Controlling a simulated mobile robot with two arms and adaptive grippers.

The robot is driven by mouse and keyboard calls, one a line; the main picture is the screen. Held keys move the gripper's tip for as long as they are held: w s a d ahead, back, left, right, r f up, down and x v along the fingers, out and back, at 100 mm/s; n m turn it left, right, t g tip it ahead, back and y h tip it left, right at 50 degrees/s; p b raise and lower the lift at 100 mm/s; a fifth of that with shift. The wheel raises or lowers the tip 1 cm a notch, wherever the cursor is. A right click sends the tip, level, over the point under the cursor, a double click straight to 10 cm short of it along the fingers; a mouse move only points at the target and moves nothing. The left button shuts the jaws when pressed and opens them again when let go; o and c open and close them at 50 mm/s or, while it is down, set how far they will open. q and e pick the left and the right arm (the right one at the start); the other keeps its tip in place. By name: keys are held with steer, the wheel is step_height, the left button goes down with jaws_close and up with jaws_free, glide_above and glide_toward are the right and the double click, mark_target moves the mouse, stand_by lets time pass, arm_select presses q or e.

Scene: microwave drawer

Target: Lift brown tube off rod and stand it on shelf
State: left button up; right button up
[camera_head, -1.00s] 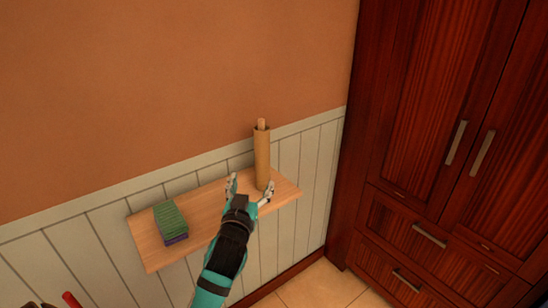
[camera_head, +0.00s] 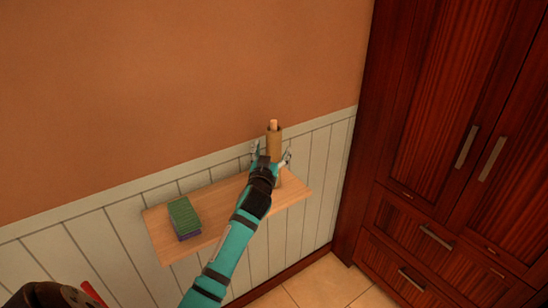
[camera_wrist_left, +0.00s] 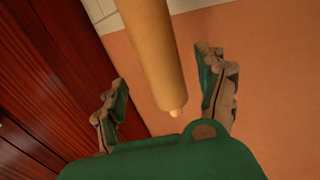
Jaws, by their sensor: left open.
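The brown tube (camera_head: 274,142) stands upright around a rod (camera_head: 273,125) at the right end of the wooden shelf (camera_head: 222,201). In the left wrist view, the tube (camera_wrist_left: 150,45) runs between the open fingers of the gripper (camera_wrist_left: 165,90), with visible gaps on both sides. My right gripper is not in view.
A green and purple block (camera_head: 184,218) lies on the shelf's left part. Bare shelf lies between it and my arm. A dark red wooden cabinet (camera_head: 425,150) with metal handles stands to the right. The wall (camera_head: 170,80) is behind the shelf.

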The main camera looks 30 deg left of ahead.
arm_select(q)
steer(key=x, duration=0.4)
steer(key=shift+a+p, duration=0.15)
steer(key=shift+p, duration=0.25)
steer(key=c, duration=0.9)
